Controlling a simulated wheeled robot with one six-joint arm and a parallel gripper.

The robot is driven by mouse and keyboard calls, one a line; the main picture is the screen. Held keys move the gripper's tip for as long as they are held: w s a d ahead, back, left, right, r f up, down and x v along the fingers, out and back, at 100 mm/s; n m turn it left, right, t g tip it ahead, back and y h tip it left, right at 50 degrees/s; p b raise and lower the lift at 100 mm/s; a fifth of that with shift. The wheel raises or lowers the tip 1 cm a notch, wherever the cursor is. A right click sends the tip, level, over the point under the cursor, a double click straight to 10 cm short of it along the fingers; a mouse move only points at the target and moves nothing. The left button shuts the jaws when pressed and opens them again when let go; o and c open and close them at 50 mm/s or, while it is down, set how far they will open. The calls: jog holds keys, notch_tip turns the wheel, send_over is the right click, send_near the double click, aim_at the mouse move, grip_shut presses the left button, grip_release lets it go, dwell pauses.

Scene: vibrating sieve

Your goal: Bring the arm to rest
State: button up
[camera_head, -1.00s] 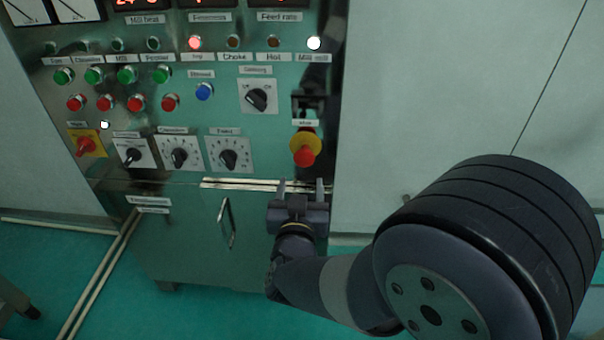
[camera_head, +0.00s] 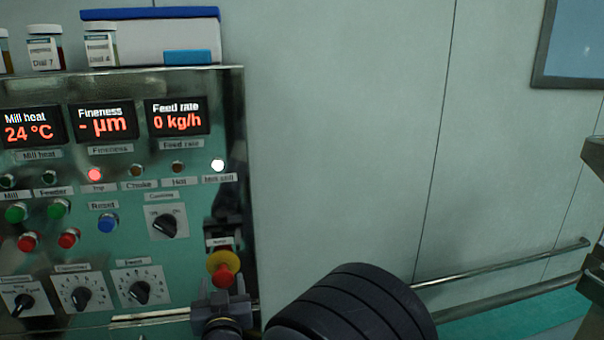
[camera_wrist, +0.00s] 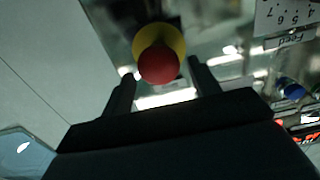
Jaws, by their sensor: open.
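My gripper (camera_head: 222,298) is in front of the control panel (camera_head: 120,250), just below the red emergency stop button (camera_head: 225,275) with its yellow collar. In the wrist view the two fingers (camera_wrist: 160,85) are apart with nothing between them, and the red button (camera_wrist: 158,65) shows beyond them. I cannot tell the exact gap to the panel. My dark arm link covers the bottom middle of the head view, and the rest of the arm is out of frame.
The panel carries knobs (camera_head: 166,225), a blue reset button (camera_head: 107,223) and lit displays (camera_head: 178,117). Jars (camera_head: 101,48) and a blue-and-white box (camera_head: 160,40) stand on top. A handrail (camera_head: 500,268) runs along the wall at right. The wall space right of the panel is clear.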

aim_at(222, 280)
jog(key=x, duration=0.3)
jog(key=shift+w+a, duration=0.1)
jog(key=shift+w, duration=0.2)
jog(key=shift+v, duration=1.1)
jog(key=shift+w, duration=0.1)
